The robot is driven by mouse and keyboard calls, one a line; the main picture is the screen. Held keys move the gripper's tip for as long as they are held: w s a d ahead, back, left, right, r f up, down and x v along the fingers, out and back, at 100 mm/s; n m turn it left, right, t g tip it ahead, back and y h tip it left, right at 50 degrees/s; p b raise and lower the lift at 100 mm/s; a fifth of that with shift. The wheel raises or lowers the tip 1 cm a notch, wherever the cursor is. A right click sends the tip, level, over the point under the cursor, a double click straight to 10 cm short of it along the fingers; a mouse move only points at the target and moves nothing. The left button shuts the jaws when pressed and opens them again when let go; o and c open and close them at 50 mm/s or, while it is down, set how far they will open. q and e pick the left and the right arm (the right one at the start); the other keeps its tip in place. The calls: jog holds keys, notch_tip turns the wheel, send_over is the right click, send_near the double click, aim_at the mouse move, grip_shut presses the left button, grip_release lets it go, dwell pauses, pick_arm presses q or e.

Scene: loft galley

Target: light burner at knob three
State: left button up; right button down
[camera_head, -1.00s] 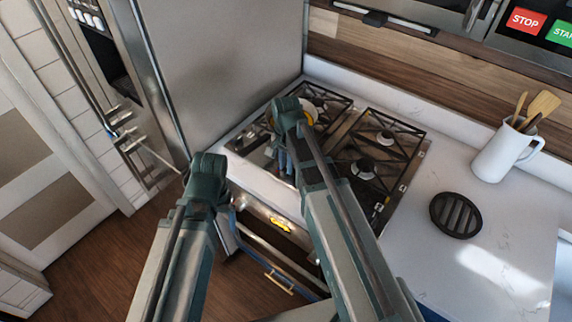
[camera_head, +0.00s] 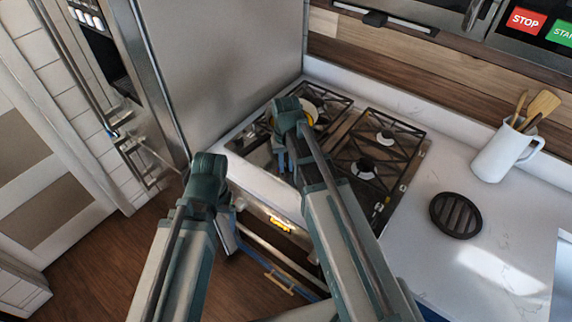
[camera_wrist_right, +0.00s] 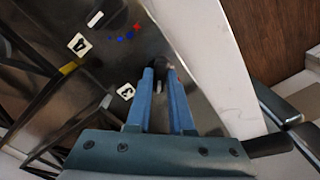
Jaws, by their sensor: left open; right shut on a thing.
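The dark gas cooktop (camera_head: 345,140) fills the middle of the head view. In the right wrist view, the two blue fingers of my right gripper (camera_wrist_right: 163,75) are shut on a dark knob (camera_wrist_right: 157,63) beside the label 3 (camera_wrist_right: 126,91). The knob's pointer mark cannot be read. My right gripper also shows over the cooktop's left front part (camera_head: 283,158), where my wrist hides the knobs. A label 4 (camera_wrist_right: 78,43) lies further left. My left gripper (camera_head: 207,180) is left of the cooktop's front, its fingers mostly hidden; it is open and apart from the knobs.
A round black grate (camera_head: 456,215) and a white jug (camera_head: 502,152) with wooden utensils stand on the right counter. A yellow-edged round thing (camera_head: 311,116) shows behind my right wrist. The oven handle and tall steel fridge side (camera_head: 225,60) border the cooktop.

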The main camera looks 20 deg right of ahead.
aim_at(286, 167)
jog(key=n, duration=0.6)
jog(key=shift+n, duration=0.3)
jog(key=n, duration=0.4)
jog(key=shift+n, duration=0.7)
jog(key=c, duration=0.8)
grip_release()
notch_tip(286, 167, up, 14)
jog(key=p, duration=1.3)
jog(key=shift+p, duration=0.4)
jog(key=shift+f, duration=0.1)
